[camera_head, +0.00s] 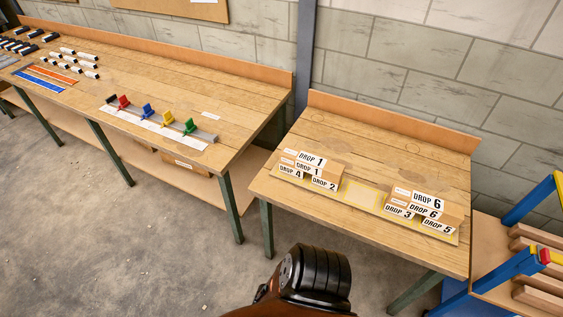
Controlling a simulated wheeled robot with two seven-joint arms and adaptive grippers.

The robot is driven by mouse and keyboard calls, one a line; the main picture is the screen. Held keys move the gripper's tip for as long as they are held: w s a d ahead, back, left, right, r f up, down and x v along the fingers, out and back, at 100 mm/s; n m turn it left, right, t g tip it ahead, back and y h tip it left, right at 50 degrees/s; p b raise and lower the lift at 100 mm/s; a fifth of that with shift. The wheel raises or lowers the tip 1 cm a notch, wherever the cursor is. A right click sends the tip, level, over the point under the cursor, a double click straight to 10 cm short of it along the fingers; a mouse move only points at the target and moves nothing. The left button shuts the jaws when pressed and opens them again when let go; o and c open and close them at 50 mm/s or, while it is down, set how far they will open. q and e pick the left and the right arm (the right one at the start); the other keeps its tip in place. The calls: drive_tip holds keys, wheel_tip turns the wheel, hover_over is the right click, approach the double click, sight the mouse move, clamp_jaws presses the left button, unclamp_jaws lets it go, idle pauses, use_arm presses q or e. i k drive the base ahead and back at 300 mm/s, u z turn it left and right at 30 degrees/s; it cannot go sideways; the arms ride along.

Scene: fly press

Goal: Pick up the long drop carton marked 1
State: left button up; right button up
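Small cartons with white labels stand stacked on the right-hand bench. At the left of the group, a carton marked DROP 1 (312,159) lies on top of the stack. A second DROP 1 label (308,170) shows just below it; I cannot tell whether it is on a separate carton. Under these are a carton marked DROP 2 (325,184) and one whose label reads like DROP A or 4 (290,172). Neither of my grippers is in view. A dark rounded part of my own body shows at the bottom middle, apart from the cartons.
Cartons marked DROP 6 (428,200), DROP 3 (398,211) and DROP 5 (438,226) stand at the right on the same bench (350,128). A yellow-edged marking (362,194) lies between the groups. The left bench (190,75) holds coloured clips. A blue and yellow frame (527,203) stands far right.

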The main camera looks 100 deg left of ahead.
sight(325, 168)
drive_tip(key=u, duration=2.15)
